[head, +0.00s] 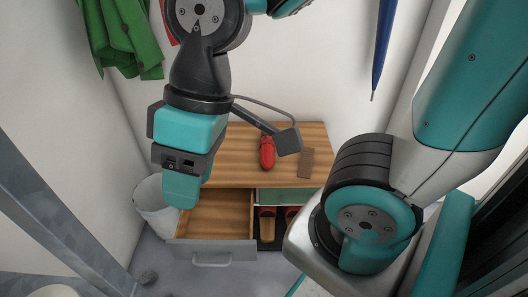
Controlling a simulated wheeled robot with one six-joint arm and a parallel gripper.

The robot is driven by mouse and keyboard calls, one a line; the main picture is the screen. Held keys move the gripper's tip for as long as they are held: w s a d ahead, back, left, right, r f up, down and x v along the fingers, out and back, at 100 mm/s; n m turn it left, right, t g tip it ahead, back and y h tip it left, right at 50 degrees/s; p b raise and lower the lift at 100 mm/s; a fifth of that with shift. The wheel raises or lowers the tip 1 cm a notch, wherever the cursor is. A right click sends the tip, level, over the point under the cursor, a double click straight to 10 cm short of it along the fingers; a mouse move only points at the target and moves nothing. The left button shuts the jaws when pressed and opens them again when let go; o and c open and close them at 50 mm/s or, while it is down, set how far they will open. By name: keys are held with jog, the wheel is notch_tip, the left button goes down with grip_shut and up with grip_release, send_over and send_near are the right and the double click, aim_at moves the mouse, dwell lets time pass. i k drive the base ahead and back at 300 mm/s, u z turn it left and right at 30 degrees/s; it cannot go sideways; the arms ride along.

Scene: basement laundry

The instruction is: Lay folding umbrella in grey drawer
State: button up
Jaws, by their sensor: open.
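A red, short, rounded thing, which looks like the folding umbrella (267,153), lies on the wooden top of a cabinet. My wrist's camera arm partly overlaps it at its right. The grey drawer (232,246) at the cabinet's lower left is pulled out. Its wooden inside looks empty where I can see it, and my gripper hides its left back part. My gripper (182,196) points down over the left part of the cabinet, left of the red thing and apart from it. It is open with nothing seen in it, though the gap between the fingers is hard to see from here.
A brown flat block (306,162) lies on the cabinet top (235,163). A white bin (152,208) stands left of the drawer. Shoes (267,226) stand in the lower right compartment. A green coat (122,38) and a blue long umbrella (382,50) hang above.

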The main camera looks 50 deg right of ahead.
aim_at(219, 228)
jog(key=z, duration=0.25)
jog(key=k, duration=0.25)
jog(key=u, duration=0.55)
jog(key=i, duration=0.2)
jog(key=z, duration=1.3)
jog(key=i, duration=0.5)
